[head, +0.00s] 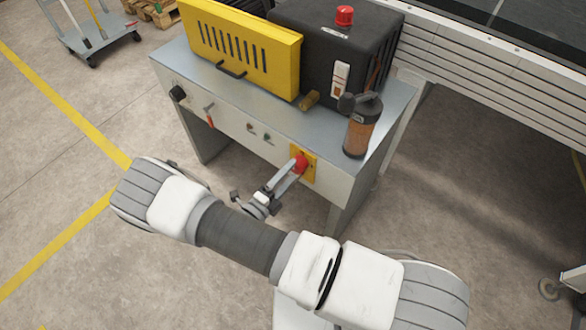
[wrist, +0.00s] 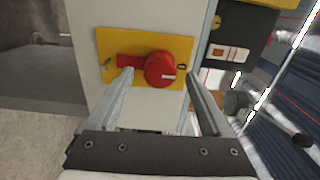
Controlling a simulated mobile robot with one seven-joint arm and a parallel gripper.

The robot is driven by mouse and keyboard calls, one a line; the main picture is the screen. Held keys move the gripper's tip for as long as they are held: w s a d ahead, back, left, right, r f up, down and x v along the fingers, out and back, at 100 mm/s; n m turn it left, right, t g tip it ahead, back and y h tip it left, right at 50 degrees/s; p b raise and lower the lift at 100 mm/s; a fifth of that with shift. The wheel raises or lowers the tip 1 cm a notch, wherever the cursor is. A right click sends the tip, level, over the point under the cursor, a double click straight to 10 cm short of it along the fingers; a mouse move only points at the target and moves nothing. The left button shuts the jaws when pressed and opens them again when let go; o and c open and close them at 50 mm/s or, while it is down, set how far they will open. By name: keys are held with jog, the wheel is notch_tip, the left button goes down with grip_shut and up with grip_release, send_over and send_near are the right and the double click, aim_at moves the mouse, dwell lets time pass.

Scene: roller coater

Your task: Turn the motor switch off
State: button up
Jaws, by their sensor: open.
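A red rotary switch (head: 300,163) sits on a yellow plate (head: 309,175) at the right end of the grey cabinet's front. In the wrist view the red knob (wrist: 160,70) has a handle bar reaching left across the plate (wrist: 142,45). A small mark shows near the plate's left edge, and a 0 near its right edge. My gripper (wrist: 158,74) is open, with one finger over the handle bar and the other right of the knob. Contact cannot be told. In the head view my gripper (head: 291,172) reaches the switch from the lower left and partly covers it.
The cabinet (head: 225,135) also carries a black knob (head: 178,93) and an orange-red lever (head: 210,115). On top stand a yellow vented cover (head: 238,45), a black box (head: 325,50) and a brown bottle (head: 362,128). A conveyor (head: 500,65) is at right.

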jog(key=v, duration=1.5)
jog(key=shift+p, duration=0.4)
jog(key=shift+s+a, duration=0.1)
